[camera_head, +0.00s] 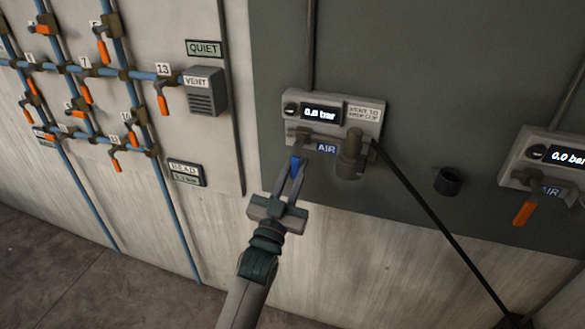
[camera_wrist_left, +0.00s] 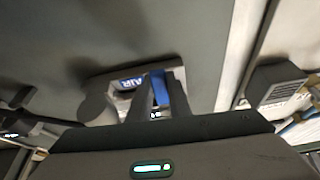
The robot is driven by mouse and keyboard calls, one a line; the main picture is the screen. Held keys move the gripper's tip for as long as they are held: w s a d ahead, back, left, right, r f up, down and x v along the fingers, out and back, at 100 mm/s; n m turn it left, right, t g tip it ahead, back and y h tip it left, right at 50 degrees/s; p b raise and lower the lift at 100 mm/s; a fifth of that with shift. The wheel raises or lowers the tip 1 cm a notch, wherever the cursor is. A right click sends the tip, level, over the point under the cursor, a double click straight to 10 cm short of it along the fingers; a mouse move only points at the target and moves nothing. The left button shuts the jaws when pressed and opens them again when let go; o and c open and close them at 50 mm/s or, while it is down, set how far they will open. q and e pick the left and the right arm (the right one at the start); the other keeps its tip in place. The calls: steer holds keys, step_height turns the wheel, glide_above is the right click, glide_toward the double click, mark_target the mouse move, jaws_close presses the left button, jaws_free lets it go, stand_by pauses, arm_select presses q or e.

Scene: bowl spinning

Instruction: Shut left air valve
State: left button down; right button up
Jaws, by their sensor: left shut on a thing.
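The left air panel (camera_head: 368,118) is on the dark board, with a display reading 0.0 bar and a blue AIR label (camera_head: 326,148). Its valve's blue handle (camera_head: 295,164) hangs down below the panel's left end, between the fingers of my left gripper (camera_head: 297,162). My left gripper is shut on this handle. In the left wrist view the blue handle (camera_wrist_left: 160,90) shows between the two fingers, next to the AIR label (camera_wrist_left: 130,84). My right gripper is not in view.
A second air panel (camera_head: 546,158) at the right has an orange handle (camera_head: 525,212) hanging down at a tilt. A black hose (camera_head: 430,208) runs from the left panel to the lower right. Blue pipes with several orange-handled valves and a grey VENT box (camera_head: 204,92) are at the left.

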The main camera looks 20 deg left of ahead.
arm_select(q)
steer(key=shift+d+n+y, duration=0.3)
steer(key=shift+n+y, duration=0.1)
steer(key=shift+n, duration=0.4)
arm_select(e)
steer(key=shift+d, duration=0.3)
arm_select(q)
steer(key=c, duration=1.6)
jaws_free()
steer(key=shift+c, duration=0.2)
